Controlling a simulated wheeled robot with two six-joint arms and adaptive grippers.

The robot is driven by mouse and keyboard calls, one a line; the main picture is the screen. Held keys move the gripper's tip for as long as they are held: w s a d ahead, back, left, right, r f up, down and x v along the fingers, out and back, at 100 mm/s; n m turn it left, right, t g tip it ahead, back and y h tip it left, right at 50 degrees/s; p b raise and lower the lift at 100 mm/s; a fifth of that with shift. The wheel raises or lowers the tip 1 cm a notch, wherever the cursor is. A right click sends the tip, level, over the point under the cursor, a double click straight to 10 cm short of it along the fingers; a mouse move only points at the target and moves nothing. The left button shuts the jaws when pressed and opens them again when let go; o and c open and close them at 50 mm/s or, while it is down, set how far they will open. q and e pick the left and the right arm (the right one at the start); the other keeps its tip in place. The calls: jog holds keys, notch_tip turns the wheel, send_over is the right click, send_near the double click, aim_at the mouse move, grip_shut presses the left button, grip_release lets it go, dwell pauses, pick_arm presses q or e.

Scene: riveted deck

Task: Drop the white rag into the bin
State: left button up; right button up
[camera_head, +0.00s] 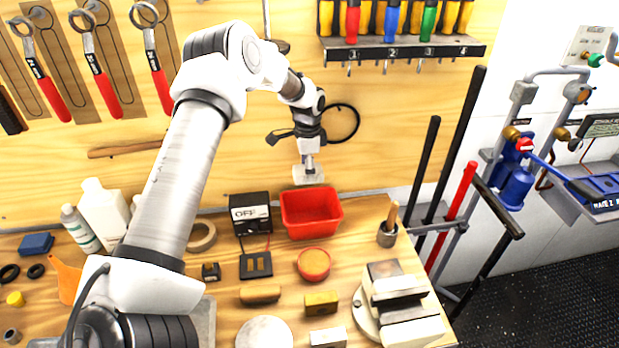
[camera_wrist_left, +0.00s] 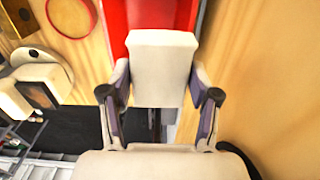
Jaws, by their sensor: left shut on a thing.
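My left gripper (camera_head: 309,164) is above the red bin (camera_head: 311,214) at the back of the workbench. It is shut on the white rag (camera_head: 307,175), a pale folded block. In the left wrist view the rag (camera_wrist_left: 163,70) sits between the two fingers of the left gripper (camera_wrist_left: 160,95). The red bin (camera_wrist_left: 117,28) shows behind the rag there, partly hidden by it. In the head view the rag is above the bin's back rim, apart from it. My right gripper is not in view.
A black box marked OFF (camera_head: 250,213) stands left of the bin. A round red-rimmed dish (camera_head: 314,264) and a vise (camera_head: 398,300) are in front. Tools hang on the wooden wall behind.

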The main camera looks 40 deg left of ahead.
pick_arm(q)
jog(key=shift+s+d+f+b, duration=0.25)
jog(key=shift+f+b, duration=0.3)
jog(key=shift+f, duration=0.05)
jog(key=shift+s+d+f+b, duration=0.25)
jog(key=shift+f+b, duration=0.3)
jog(key=shift+f, duration=0.05)
jog(key=shift+w+a+f+b, duration=0.25)
jog(key=shift+f+b, duration=0.05)
jog(key=shift+f, duration=0.3)
jog(key=shift+w+a+f+b, duration=0.2)
jog(key=shift+f+b, duration=0.1)
jog(key=shift+f, duration=0.3)
jog(key=o, duration=1.2)
jog(key=shift+s+d+r, duration=0.2)
jog(key=shift+s, duration=0.05)
jog(key=r, duration=1.1)
jog(key=shift+w+a+r, duration=0.2)
jog(key=shift+w+r, duration=0.05)
